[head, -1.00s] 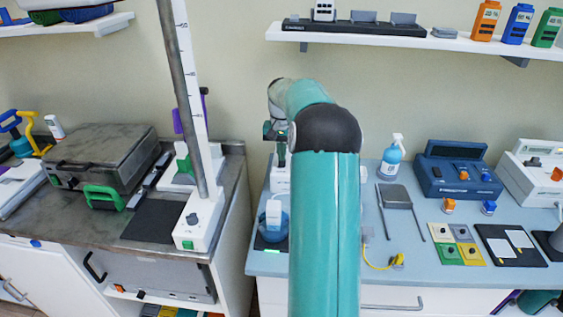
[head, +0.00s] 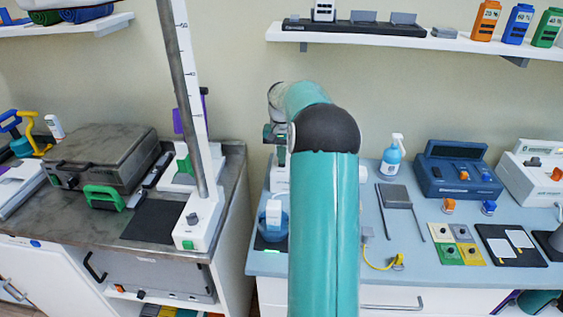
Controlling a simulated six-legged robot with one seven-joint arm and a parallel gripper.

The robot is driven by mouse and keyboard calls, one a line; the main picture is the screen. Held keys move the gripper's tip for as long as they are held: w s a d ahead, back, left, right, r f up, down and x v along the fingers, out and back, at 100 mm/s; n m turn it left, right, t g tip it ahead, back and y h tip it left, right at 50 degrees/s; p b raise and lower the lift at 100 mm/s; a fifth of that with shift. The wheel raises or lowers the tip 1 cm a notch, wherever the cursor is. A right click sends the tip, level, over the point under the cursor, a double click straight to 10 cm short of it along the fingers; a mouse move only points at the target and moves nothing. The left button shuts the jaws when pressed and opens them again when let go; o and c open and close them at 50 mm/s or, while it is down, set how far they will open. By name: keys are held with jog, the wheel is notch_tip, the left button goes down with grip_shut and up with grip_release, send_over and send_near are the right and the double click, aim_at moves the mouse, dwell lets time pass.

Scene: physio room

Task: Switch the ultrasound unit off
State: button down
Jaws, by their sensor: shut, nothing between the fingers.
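My gripper (head: 281,157) is small and partly hidden behind my own teal arm. It points down, shut and empty, just above a white unit (head: 279,180) on the blue worktop. Most of that unit is behind my arm, so its controls and any touch by my fingers cannot be made out. I cannot tell for sure which device is the ultrasound unit.
A blue cup (head: 273,225) holding a white piece stands in front of the unit. A spray bottle (head: 392,160) and a grey plate with leads (head: 394,196) are right of my arm. A tall white post (head: 196,110) rises at left. A shelf (head: 390,37) hangs above.

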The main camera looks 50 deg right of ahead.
jog(key=shift+f, duration=0.4)
jog(key=shift+r, duration=3.5)
